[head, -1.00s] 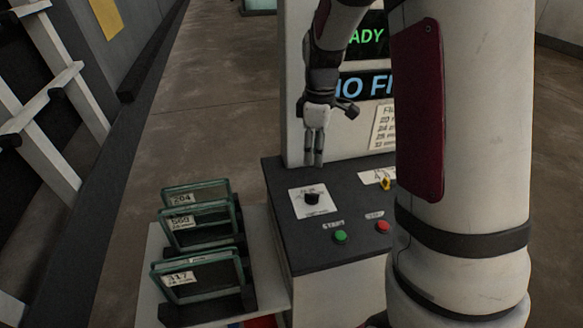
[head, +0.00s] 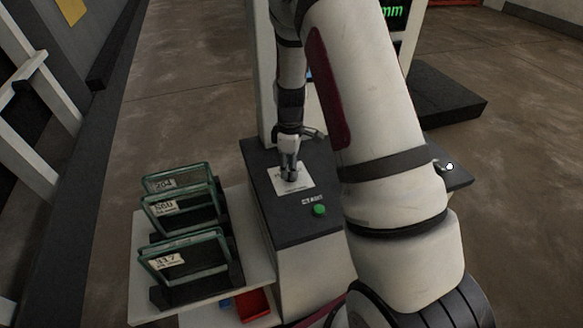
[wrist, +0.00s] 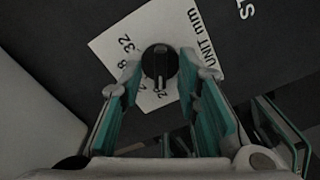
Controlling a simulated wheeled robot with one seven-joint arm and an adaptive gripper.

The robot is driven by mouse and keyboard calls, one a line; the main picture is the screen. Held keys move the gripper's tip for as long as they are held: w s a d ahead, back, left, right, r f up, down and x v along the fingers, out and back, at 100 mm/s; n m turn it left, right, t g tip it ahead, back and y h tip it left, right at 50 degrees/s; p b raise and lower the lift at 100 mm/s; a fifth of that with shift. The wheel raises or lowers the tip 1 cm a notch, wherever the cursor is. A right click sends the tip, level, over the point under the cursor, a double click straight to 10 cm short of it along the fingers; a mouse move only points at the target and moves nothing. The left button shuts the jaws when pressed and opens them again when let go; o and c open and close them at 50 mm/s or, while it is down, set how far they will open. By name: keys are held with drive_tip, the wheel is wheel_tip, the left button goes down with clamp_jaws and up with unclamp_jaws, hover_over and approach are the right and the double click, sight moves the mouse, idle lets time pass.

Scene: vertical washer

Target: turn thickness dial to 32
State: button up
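The thickness dial is a round black knob (wrist: 160,62) on a white label plate (wrist: 112,42) in the wrist view. The plate shows "32", part of other numbers and "UNIT mm". A light mark on the knob points toward the bottom of the picture, away from "32". My gripper (wrist: 162,75) is open, its two teal-padded fingers on either side of the knob; firm contact cannot be told. In the head view my gripper (head: 289,172) points down over the plate (head: 305,186) and hides most of the knob.
A green button (head: 319,210) sits on the dark panel (head: 262,212) near the dial. Several labelled glass panes (head: 180,258) stand in black holders on a shelf to the left. My arm covers the right part of the panel.

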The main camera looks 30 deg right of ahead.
drive_tip(key=shift+f, duration=0.3)
clamp_jaws()
